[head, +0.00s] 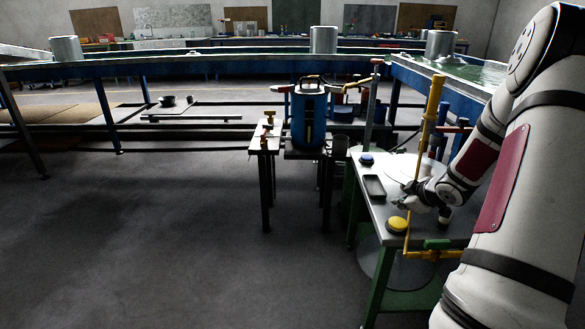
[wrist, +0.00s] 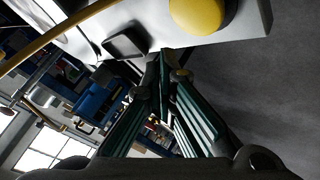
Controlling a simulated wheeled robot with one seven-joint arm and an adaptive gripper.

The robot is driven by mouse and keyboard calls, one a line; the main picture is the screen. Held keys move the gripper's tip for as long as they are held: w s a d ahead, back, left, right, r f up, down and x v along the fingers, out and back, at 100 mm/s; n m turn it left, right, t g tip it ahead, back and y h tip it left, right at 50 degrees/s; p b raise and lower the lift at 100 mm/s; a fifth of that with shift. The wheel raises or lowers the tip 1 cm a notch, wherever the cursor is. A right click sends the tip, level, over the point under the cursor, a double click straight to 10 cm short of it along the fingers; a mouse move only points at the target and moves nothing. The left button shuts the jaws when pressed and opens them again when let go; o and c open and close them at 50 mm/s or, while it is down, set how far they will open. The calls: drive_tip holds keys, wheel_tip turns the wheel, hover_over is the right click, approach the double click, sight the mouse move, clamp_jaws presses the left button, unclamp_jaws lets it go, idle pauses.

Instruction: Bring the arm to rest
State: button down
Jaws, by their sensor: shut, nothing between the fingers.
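My gripper (head: 402,204) is over the small grey table (head: 378,208) at the right of the head view. My white arm reaches down to it from the right edge. In the wrist view my gripper (wrist: 166,62) shows dark and teal fingers that meet at their tips with nothing between them. The tips appear near the table's edge, by a dark rectangular tray (wrist: 126,44). A yellow round button (wrist: 197,12) is close by; it also shows in the head view (head: 397,224). I cannot tell whether the fingertips touch anything.
A yellow upright pole (head: 430,115) stands close beside my arm. A blue button (head: 366,160) sits at the table's far left. A blue cylinder (head: 298,122) stands beyond, next to a small bench (head: 265,140). Open floor (head: 150,240) lies to the left.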

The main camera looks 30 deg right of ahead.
drive_tip(key=s+a+r+m+g+h, duration=0.1)
drive_tip(key=s+a+r+m+g, duration=0.1)
drive_tip(key=a+r, duration=0.7)
drive_tip(key=s+a+r+m+g+h, duration=0.2)
drive_tip(key=a+r, duration=0.6)
drive_tip(key=a, duration=0.1)
drive_tip(key=s+a+r+m+g+y, duration=0.15)
drive_tip(key=s+a+g+y, duration=0.35)
drive_tip(key=s+a, duration=2.05)
wheel_tip(320, 180, up, 26)
drive_tip(key=w+a+t+y+p, duration=0.1)
drive_tip(key=t+p, duration=0.3)
drive_tip(key=p, duration=2)
drive_tip(key=shift+a+t, duration=0.25)
drive_tip(key=shift+t, duration=0.05)
drive_tip(key=shift+w+n, duration=0.1)
drive_tip(key=shift+n, duration=0.15)
